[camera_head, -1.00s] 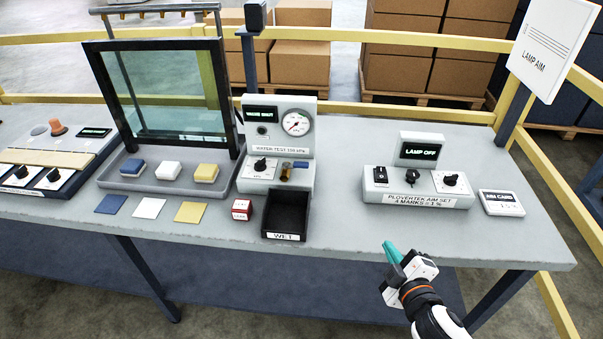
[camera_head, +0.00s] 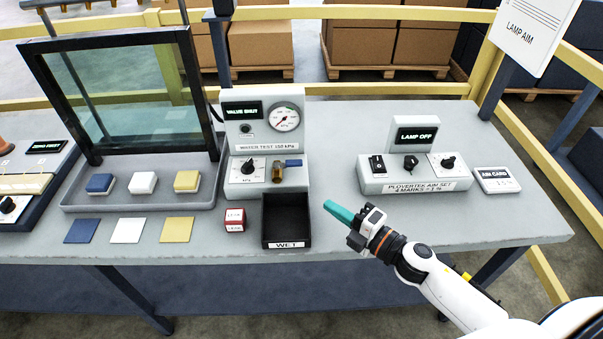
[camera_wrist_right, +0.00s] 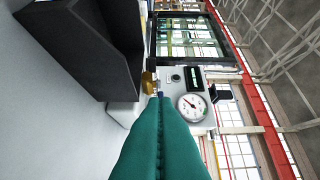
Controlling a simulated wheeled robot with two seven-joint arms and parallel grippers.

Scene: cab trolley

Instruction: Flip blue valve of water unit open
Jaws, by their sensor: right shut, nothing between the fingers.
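The water unit (camera_head: 266,143) is a light grey box with a "VALVE SHUT" display (camera_head: 242,110), a round gauge and a knob. Its blue valve lever (camera_head: 293,163) points sideways to the right from a brass fitting (camera_head: 277,173) on the lower front. In the right wrist view the brass fitting (camera_wrist_right: 148,83) shows just beyond the fingertips; the lever is mostly hidden there. My right gripper (camera_head: 328,205) has teal fingers, shut and empty, right of the black tray and below right of the lever, apart from it. In the wrist view its fingers (camera_wrist_right: 161,100) point toward the unit. My left gripper is not in view.
A black "WET" tray (camera_head: 287,243) stands in front of the unit, with a red and white cube (camera_head: 235,220) to its left. The lamp unit (camera_head: 416,178) is at right. A framed glass pane (camera_head: 120,95) stands at left.

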